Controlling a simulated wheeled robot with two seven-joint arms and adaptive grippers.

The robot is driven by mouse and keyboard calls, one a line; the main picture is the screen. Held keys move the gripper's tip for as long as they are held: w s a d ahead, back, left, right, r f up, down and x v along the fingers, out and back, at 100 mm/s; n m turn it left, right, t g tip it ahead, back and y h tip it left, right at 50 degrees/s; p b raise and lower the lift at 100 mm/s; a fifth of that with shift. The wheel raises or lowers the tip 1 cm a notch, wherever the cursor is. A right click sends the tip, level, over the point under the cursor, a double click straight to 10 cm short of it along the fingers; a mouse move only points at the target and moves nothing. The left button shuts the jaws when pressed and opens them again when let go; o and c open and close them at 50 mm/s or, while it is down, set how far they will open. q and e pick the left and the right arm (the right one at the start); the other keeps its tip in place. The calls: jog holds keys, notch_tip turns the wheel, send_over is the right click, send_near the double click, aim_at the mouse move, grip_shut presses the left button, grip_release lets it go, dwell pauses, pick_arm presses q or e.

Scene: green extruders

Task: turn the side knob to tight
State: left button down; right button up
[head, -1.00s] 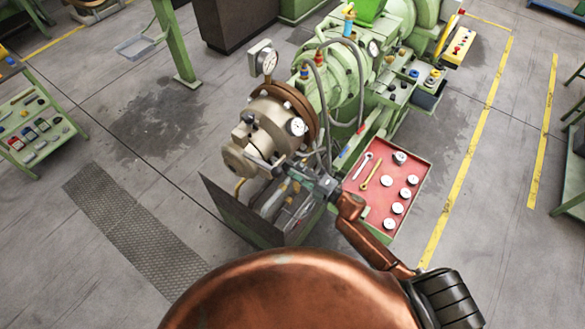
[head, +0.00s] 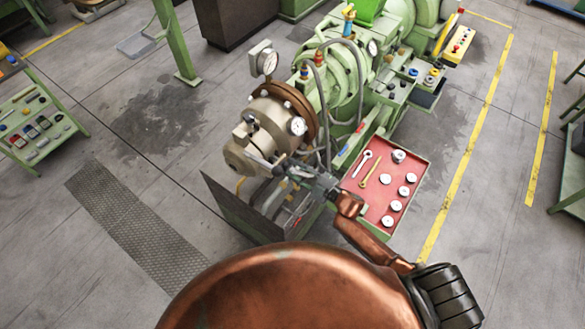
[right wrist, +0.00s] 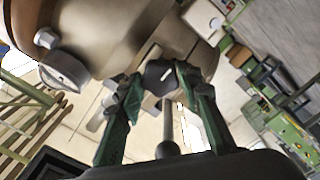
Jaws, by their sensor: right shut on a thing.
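The side knob (right wrist: 160,77) is a dark round knob with a short white mark, low on the side of the beige extruder head (head: 262,130). In the right wrist view it sits between my right gripper's (right wrist: 162,80) two green-edged fingers, which are shut on it from both sides. The head view shows my right gripper (head: 283,169) against the lower right of the extruder head; there it hides the knob. In the right wrist view the white mark lies slanted. My left gripper is out of view.
A red tray (head: 408,166) with white round gauges and two wrenches lies to the right of my right gripper. An open dark box (head: 228,202) with hoses stands below the head. Dial gauges (head: 298,126) stick out of the machine.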

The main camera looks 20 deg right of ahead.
dwell(0.3)
jog(key=o, duration=1.2)
jog(key=shift+c, duration=0.2)
jog(key=shift+d, duration=0.1)
jog(key=v, duration=1.2)
